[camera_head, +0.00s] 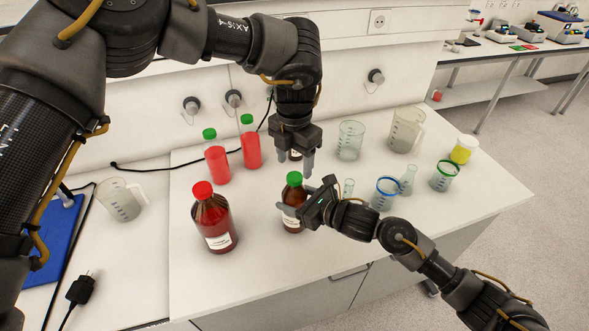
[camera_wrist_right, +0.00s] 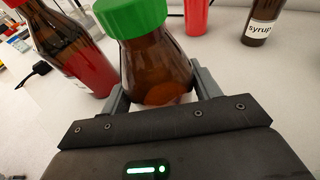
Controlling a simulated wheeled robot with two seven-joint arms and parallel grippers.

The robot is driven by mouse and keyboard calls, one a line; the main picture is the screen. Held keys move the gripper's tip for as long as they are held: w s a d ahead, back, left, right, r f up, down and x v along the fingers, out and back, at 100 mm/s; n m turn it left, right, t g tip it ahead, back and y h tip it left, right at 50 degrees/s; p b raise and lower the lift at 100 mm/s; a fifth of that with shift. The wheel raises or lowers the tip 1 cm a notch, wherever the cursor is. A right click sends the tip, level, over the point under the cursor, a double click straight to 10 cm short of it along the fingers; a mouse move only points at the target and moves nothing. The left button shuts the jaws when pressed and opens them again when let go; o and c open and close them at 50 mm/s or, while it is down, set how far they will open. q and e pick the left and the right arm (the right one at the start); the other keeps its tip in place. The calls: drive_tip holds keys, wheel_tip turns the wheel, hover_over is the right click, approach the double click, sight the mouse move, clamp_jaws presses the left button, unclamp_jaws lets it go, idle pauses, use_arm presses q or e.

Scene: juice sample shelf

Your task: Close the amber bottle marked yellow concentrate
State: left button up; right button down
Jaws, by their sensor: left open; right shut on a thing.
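A small amber bottle (camera_head: 293,222) with a green cap (camera_head: 294,178) on its top stands upright on the white bench. Its label is partly covered and I cannot read it. My right gripper (camera_head: 303,208) is shut on this bottle's body from the right. In the right wrist view the bottle (camera_wrist_right: 155,72) sits between both fingers, with the green cap (camera_wrist_right: 132,14) above. My left gripper (camera_head: 296,166) is open and empty, pointing down just above and behind the green cap, apart from it as far as I can tell.
A larger amber bottle (camera_head: 213,222) with a red cap stands to the left. Two red tubes (camera_head: 218,166) with green caps stand behind. A bottle labelled syrup (camera_wrist_right: 262,22) is partly hidden behind my left gripper. Beakers, flasks and a yellow-filled jar (camera_head: 462,152) stand at the right.

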use_arm(q)
wheel_tip(320, 180, up, 8)
drive_tip(key=shift+r, duration=0.1)
idle(0.4)
use_arm(e)
drive_tip(key=shift+c, duration=1.4)
unclamp_jaws()
drive_tip(key=shift+s+d, duration=0.2)
drive_tip(key=shift+d, duration=0.05)
use_arm(q)
wheel_tip(320, 180, down, 4)
drive_tip(key=b, duration=0.3)
drive_tip(key=shift+r+b, duration=0.1)
drive_tip(key=shift+b, duration=0.25)
use_arm(e)
drive_tip(key=v, duration=1)
drive_tip(key=shift+r, duration=0.15)
